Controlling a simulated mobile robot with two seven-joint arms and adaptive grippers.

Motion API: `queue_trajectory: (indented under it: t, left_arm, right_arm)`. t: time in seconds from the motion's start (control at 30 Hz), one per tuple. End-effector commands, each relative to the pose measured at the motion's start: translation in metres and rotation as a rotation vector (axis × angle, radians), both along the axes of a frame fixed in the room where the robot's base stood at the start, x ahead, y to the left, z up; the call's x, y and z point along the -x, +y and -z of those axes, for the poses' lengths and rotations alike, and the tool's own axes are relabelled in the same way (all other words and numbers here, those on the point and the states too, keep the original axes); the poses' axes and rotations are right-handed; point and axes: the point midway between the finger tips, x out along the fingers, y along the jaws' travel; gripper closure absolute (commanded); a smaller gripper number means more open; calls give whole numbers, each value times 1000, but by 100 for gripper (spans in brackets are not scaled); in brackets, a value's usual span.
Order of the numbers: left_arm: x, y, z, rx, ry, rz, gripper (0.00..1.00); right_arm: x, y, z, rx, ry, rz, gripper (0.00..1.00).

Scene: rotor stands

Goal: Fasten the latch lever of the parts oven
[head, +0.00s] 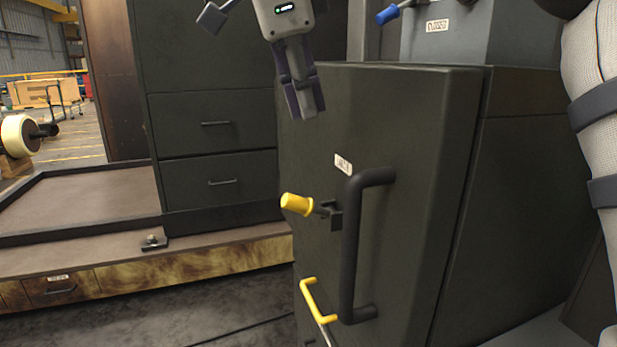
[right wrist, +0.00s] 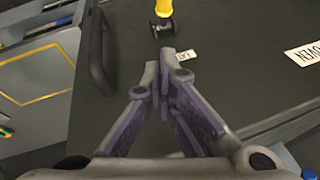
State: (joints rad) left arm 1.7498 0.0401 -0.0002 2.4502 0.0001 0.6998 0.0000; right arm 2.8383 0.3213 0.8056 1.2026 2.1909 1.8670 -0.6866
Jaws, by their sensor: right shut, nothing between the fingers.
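The parts oven (head: 415,200) is a dark cabinet with its door facing left and apparently closed. Its latch lever (head: 297,205) has a yellow grip on a black pivot and points left, beside the black door handle (head: 351,250). A small white label (head: 343,163) sits above it. My right gripper (head: 306,108) is shut and empty, above the lever and apart from it. In the right wrist view its fingertips (right wrist: 166,62) meet near the label, with the yellow lever (right wrist: 163,10) beyond them at the top edge. My left gripper is not seen.
A yellow bar handle (head: 315,302) is below the lever. A drawer cabinet (head: 215,150) stands behind on the left, above a low wooden platform (head: 190,262). A blue-tipped lever (head: 388,15) is on a grey unit at the top. Floor at lower left is clear.

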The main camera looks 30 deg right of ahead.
Motion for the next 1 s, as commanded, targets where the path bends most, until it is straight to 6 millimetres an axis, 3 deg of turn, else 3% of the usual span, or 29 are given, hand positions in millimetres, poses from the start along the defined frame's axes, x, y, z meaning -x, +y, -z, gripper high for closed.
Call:
queue_trajectory:
  t: [0.17, 0.27, 0.63, 0.8, 1.0]
  left_arm:
    - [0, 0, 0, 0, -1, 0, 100]
    - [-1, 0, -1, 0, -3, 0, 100]
    - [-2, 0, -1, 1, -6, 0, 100]
    - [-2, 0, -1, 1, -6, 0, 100]
    - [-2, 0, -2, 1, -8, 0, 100]
  right_arm:
    - [-1, -2, 5, 3, 1, 1, 100]
    - [-3, -8, 18, 1, 2, 0, 100]
    - [-13, -37, 93, 2, 3, 0, 100]
    - [-25, -28, 116, 4, 2, 0, 100]
    - [-30, -23, 126, 3, -1, 1, 100]
